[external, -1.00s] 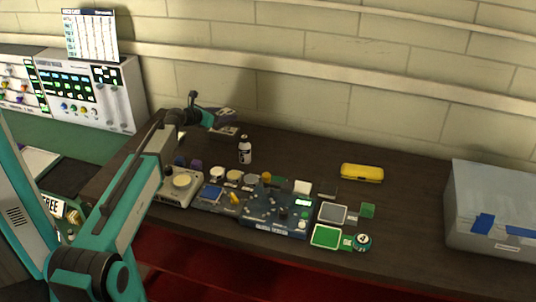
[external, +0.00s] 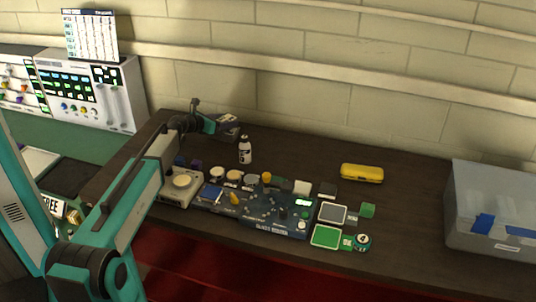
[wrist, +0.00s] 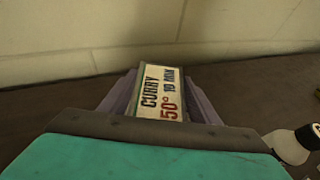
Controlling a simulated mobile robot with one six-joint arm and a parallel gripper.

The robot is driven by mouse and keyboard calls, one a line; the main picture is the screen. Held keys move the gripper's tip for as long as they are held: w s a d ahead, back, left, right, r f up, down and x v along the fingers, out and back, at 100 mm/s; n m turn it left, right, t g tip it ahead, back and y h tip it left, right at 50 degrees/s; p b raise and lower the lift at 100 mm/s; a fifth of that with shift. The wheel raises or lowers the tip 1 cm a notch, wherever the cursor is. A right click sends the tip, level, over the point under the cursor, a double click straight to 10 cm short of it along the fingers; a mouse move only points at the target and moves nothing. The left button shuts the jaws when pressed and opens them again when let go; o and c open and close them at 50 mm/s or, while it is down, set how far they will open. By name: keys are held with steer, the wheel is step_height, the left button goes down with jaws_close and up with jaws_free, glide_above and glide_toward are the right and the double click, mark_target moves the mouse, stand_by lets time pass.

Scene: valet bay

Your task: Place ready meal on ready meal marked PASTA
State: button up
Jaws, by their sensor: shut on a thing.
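A ready meal marked CURRY (wrist: 160,93), a flat box with a cream label, is between the jaws of my gripper (wrist: 161,105) in the wrist view. In the external view my gripper (external: 222,124) is shut on this meal (external: 230,118) at the back left of the dark bench, near the wall. A second flat box shows only in part, right below the held meal. Its label is not readable here, so I cannot tell if it is the PASTA one, nor whether the two touch.
A white bottle with a dark cap (external: 245,150) stands close to the right of my gripper. Electronic panels and pads (external: 270,210) fill the front of the bench. A yellow case (external: 362,173) and a grey bin (external: 492,210) are further right.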

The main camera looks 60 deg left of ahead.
steer(key=shift+f, duration=0.1)
steer(key=o, duration=1.3)
steer(key=shift+c, duration=0.2)
steer(key=shift+r, duration=0.2)
steer(key=b+v, duration=0.2)
steer(key=v, duration=1)
steer(key=shift+b, duration=0.35)
